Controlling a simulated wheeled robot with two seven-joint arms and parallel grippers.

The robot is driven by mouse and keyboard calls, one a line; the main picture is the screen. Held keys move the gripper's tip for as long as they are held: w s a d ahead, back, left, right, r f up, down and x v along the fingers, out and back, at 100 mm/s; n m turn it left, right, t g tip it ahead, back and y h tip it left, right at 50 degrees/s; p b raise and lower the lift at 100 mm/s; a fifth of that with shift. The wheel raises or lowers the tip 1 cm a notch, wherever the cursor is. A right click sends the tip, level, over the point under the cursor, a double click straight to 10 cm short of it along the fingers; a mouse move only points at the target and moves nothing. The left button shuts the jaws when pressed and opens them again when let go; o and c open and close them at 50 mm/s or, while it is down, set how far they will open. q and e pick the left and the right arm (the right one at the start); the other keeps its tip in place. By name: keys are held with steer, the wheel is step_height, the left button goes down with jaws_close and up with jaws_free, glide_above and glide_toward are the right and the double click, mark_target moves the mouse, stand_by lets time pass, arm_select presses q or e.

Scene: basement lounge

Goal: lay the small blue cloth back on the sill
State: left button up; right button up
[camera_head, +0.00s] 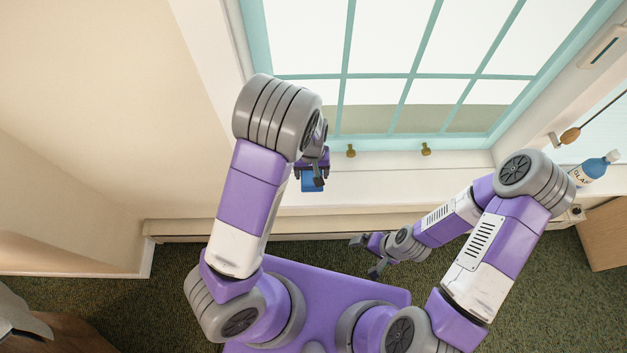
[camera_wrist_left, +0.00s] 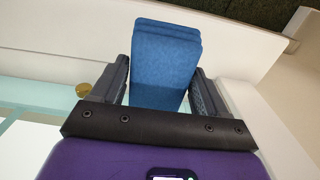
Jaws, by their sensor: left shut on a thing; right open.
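The small blue cloth (camera_head: 312,185) shows just below my left gripper (camera_head: 312,176) in the head view, over the white window sill (camera_head: 385,182). In the left wrist view the folded blue cloth (camera_wrist_left: 164,65) sits between the two dark fingers of my left gripper (camera_wrist_left: 160,88), which is shut on it. I cannot tell whether the cloth touches the sill. My right gripper (camera_head: 366,256) is open and empty, low in front of the sill's front edge, over the carpet.
A teal-framed window (camera_head: 410,75) with two brass knobs (camera_head: 425,149) stands behind the sill. A wooden cabinet (camera_head: 605,235) is at the far right. The middle of the sill is clear.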

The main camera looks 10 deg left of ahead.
mark_target(311, 182)
arm_select(q)
steer(key=f, duration=0.2)
steer(key=f+b, duration=0.1)
steer(key=f, duration=0.1)
steer(key=f+b, duration=0.1)
steer(key=shift+s+f, duration=0.25)
steer(key=shift+f, duration=0.15)
steer(key=shift+w+f+b, duration=0.1)
steer(key=shift+f+b, duration=0.55)
steer(key=shift+f, duration=1.35)
steer(key=shift+f, duration=0.1)
steer(key=o, duration=0.9)
steer(key=shift+o, duration=0.2)
